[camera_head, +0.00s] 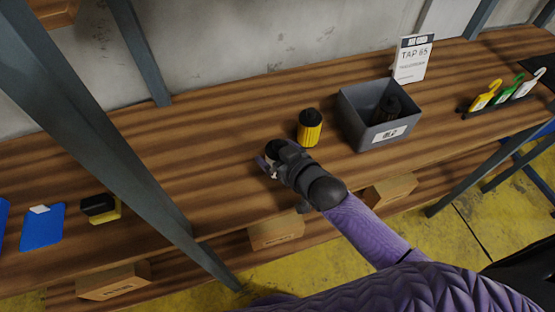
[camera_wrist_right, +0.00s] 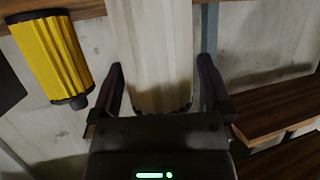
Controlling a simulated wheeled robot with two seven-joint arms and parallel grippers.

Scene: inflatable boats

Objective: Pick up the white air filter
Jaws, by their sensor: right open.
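The white air filter (camera_wrist_right: 152,50) is a pale ribbed cylinder in the right wrist view, between the fingers of my right gripper (camera_wrist_right: 160,72). The fingers are open, one on each side of it, with a visible gap at least on the right. In the head view, my right gripper (camera_head: 268,167) reaches over the wooden shelf. There the filter is mostly hidden by the gripper; a dark cap (camera_head: 274,147) shows just behind it. My left gripper is not in view.
A yellow filter (camera_head: 310,128) with black ends stands close by. Coloured tags (camera_head: 508,92) stand at right. A metal post (camera_head: 120,160) crosses the left side.

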